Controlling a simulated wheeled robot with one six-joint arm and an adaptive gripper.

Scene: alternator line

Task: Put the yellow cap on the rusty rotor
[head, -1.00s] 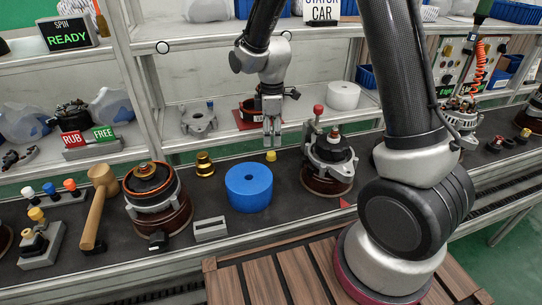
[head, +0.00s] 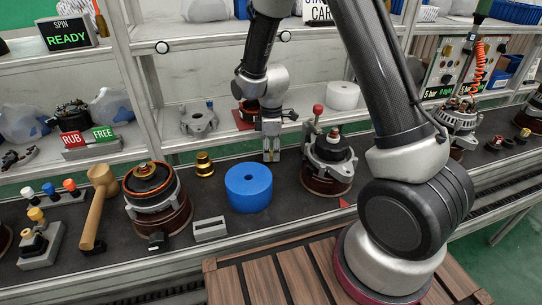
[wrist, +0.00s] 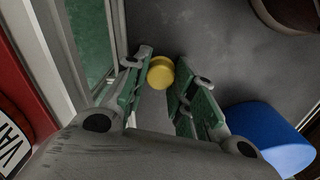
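The small yellow cap (wrist: 161,73) lies on the dark bench, seen in the wrist view between and just past my fingertips. In the head view my gripper (head: 271,154) points down over its spot and hides most or all of it. My gripper in the wrist view (wrist: 164,82) is open, its green-padded fingers either side of the cap; I cannot tell whether they touch it. Right of the gripper, a rotor with a rust-coloured shaft tip (head: 334,133) stands upright in a metal housing (head: 328,153); I cannot be certain it is the rusty rotor.
A blue cylinder (head: 249,188) stands close in front of the gripper. A brass part (head: 204,164) is to the left, then another housing (head: 153,186) and a wooden mallet (head: 99,195). A lever with a red knob (head: 318,109) rises by the right housing. The shelf (head: 230,140) runs behind.

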